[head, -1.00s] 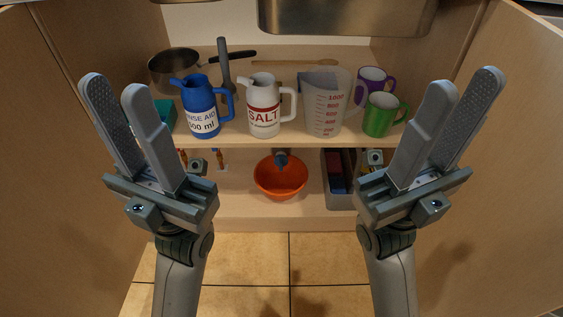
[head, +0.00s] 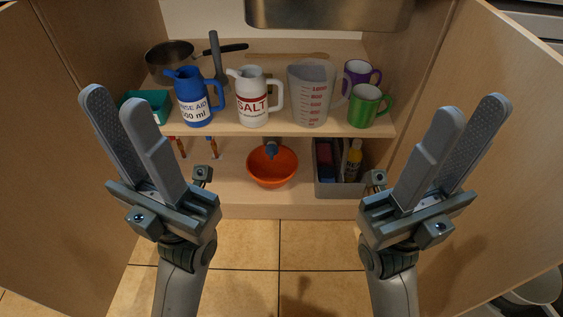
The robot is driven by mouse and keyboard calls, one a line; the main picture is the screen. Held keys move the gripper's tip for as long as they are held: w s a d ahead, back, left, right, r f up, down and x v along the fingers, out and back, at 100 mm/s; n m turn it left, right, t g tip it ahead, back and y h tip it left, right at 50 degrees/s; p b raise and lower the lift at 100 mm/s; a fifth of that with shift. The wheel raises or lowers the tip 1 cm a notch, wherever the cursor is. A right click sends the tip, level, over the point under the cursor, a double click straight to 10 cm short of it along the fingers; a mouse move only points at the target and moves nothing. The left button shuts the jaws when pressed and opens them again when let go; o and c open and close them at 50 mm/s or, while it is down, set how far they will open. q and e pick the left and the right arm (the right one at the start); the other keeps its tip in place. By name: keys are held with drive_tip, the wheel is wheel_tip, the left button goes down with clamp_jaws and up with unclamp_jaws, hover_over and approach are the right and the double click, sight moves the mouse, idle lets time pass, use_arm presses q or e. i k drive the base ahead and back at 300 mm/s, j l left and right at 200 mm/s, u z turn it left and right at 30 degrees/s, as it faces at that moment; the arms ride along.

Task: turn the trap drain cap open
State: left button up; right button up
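The grey-blue trap drain cap (head: 271,149) shows small under the shelf, just above an orange bowl (head: 272,171) on the cabinet floor. Most of the trap above it is hidden by the shelf and the things on it. My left gripper (head: 115,98) is raised at the left, with a gap between its fingers and nothing in it. My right gripper (head: 470,110) is raised at the right, also with its fingers apart and empty. Both are well apart from the cap, in front of the cabinet.
The shelf (head: 290,128) holds a blue jug (head: 194,98), a salt jug (head: 252,100), a measuring jug (head: 309,95), a green mug (head: 366,107) and a pan (head: 170,58). A grey bin (head: 340,188) with bottles stands right of the bowl. Cabinet doors (head: 500,150) flank both sides.

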sight(272, 150)
drive_tip(key=k+l, duration=0.2)
drive_tip(key=l, duration=0.15)
drive_tip(key=k+l+z, duration=0.15)
drive_tip(key=l, duration=0.25)
drive_tip(key=l+z, duration=0.25)
drive_tip(key=l, duration=0.25)
